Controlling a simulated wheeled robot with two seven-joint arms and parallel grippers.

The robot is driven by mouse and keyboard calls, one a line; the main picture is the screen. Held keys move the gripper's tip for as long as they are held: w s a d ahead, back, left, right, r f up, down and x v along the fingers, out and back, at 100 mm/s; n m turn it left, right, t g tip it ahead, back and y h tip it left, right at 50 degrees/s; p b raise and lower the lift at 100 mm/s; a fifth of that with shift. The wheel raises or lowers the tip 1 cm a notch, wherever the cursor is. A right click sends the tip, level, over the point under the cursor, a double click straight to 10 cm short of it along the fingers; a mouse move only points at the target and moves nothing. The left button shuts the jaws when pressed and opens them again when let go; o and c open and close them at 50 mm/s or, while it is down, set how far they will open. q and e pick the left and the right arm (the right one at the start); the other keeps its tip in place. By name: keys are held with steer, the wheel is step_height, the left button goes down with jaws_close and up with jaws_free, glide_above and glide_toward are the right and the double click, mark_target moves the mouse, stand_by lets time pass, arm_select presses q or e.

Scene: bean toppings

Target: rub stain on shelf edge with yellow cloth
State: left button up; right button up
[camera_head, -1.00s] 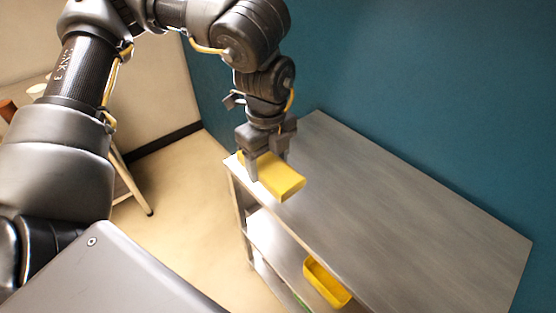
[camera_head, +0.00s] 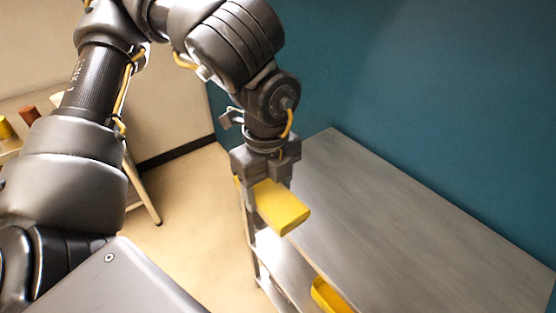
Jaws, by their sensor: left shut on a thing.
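A yellow block-like cloth (camera_head: 282,208) is in my left gripper (camera_head: 264,190). The gripper points down and is shut on the cloth. The cloth is over the left end of the metal shelf's top (camera_head: 400,225), near its front edge. I cannot tell whether the cloth touches the metal. No stain can be made out on the edge. My right gripper is not in view.
A yellow tray (camera_head: 328,296) sits on the shelf's lower level, cut off by the bottom of the frame. A teal wall (camera_head: 430,90) stands behind the shelf. A side table at far left holds cups (camera_head: 30,114). The shelf top is otherwise clear.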

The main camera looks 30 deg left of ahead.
arm_select(q)
steer(key=w+f+n, duration=0.1)
steer(key=w+n, duration=1)
steer(key=n, duration=0.7)
steer(key=shift+w+d, duration=0.15)
steer(key=shift+d, duration=0.05)
